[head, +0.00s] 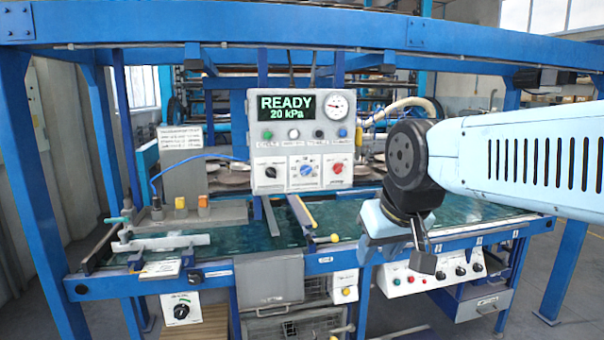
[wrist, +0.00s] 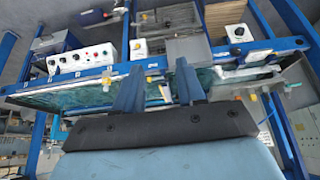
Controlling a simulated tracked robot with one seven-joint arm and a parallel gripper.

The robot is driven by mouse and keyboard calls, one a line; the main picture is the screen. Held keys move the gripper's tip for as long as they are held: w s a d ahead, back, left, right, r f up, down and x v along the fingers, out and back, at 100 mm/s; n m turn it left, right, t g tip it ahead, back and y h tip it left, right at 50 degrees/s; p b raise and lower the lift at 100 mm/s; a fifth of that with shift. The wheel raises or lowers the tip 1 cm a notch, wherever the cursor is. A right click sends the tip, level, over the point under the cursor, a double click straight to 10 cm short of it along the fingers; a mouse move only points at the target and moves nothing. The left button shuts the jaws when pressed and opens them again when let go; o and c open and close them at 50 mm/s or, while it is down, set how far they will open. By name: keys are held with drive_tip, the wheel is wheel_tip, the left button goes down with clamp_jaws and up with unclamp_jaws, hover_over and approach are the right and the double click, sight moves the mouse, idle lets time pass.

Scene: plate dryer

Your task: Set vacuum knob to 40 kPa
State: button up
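The control box (head: 299,140) stands at the back of the blue bench. Its display (head: 286,107) reads "READY 20 kPa", with a round gauge (head: 336,106) to its right. Below are a black knob (head: 271,171), a blue knob (head: 306,170) and a red knob (head: 338,168). Their labels are too small to read, so I cannot tell which is the vacuum knob. My gripper (head: 422,262) hangs down over the bench's front right, apart from the knobs. In the wrist view, my gripper (wrist: 160,66) has its two fingers apart with nothing between them.
A lower panel (head: 430,275) with several knobs is under the bench near my gripper. A white dial box (head: 181,308) is at lower left. Yellow-tipped bars (head: 303,214) lie before the control box. A blue overhead beam (head: 330,50) crosses above. The green bench top (head: 355,218) has free room.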

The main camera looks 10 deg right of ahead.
sight(308, 172)
drive_tip(key=w+d+r+n+t, duration=0.25)
drive_tip(key=w+n, duration=0.35)
drive_tip(key=w, duration=0.4)
drive_tip(key=w+d+r+n+t, duration=0.1)
drive_tip(key=w+d+n+t, duration=0.2)
drive_tip(key=w+n, duration=0.5)
drive_tip(key=w+d+r+n+t, duration=0.2)
drive_tip(key=w+n+t, duration=0.15)
drive_tip(key=w, duration=0.85)
drive_tip(key=w+a+f+n+y, duration=0.1)
drive_tip(key=w+a+n, duration=0.1)
drive_tip(key=w, duration=0.4)
drive_tip(key=w+a+f+n+y, duration=0.2)
drive_tip(key=w+n, duration=0.2)
drive_tip(key=w, duration=0.2)
drive_tip(key=w+a+f+n+y, duration=0.2)
drive_tip(key=w+n, duration=0.2)
drive_tip(key=w, duration=0.2)
drive_tip(key=shift+w+a+f, duration=0.2)
drive_tip(key=shift+w+f, duration=0.05)
drive_tip(key=shift+w, duration=0.05)
drive_tip(key=shift+c, duration=0.3)
clamp_jaws()
drive_tip(key=shift+a, duration=0.15)
